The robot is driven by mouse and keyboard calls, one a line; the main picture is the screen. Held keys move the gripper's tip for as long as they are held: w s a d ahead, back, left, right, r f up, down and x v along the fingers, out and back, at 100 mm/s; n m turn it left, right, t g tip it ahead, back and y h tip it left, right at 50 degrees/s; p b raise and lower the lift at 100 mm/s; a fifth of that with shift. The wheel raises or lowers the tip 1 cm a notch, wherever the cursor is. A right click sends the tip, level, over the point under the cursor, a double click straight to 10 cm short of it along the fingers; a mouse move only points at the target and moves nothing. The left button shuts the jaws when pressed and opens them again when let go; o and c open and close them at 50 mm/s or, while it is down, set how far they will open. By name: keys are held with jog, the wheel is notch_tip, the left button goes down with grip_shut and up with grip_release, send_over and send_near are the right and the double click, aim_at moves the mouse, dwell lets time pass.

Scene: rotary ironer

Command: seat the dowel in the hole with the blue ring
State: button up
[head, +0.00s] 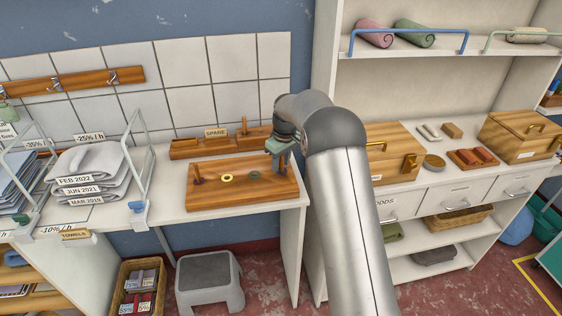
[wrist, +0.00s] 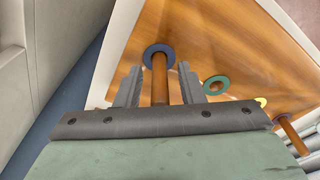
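The wooden board (head: 215,201) lies on the white table, with a row of ringed holes. In the wrist view the blue ring (wrist: 149,51) is at the board's end, and a brown dowel (wrist: 160,80) stands in it. My gripper (wrist: 159,85) is open, one finger on each side of this dowel, with a visible gap on both sides. In the head view my gripper (head: 280,165) is over the board's right end and hides the blue ring. The green ring (head: 255,175) and yellow ring (head: 226,177) are empty. Another dowel (head: 198,181) stands in the purple ring at the left.
Behind the board is a wooden rack labelled SPARE (head: 190,149) with an upright dowel (head: 244,125). Folded towels (head: 88,165) in a wire divider stand to the left. A shelf unit with a wooden box (head: 392,140) is to the right. The table's front edge is close.

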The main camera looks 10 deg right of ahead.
jog(key=shift+r, duration=0.15)
notch_tip(320, 180, up, 12)
jog(key=s+b, duration=0.1)
jog(key=s+r+m, duration=0.3)
jog(key=s, duration=1.7)
jog(key=s+f+m, duration=0.1)
jog(key=s+f, duration=0.3)
jog(key=s, duration=0.7)
jog(key=s+f+m, duration=0.2)
jog(key=s+f, duration=0.2)
jog(key=s, duration=0.8)
jog(key=shift+s+m+g+h, duration=0.25)
jog(key=shift+m+g+h, duration=0.05)
jog(key=shift+h, duration=0.1)
notch_tip(320, 180, down, 25)
jog(key=g+b, duration=0.1)
jog(key=b, duration=2.2)
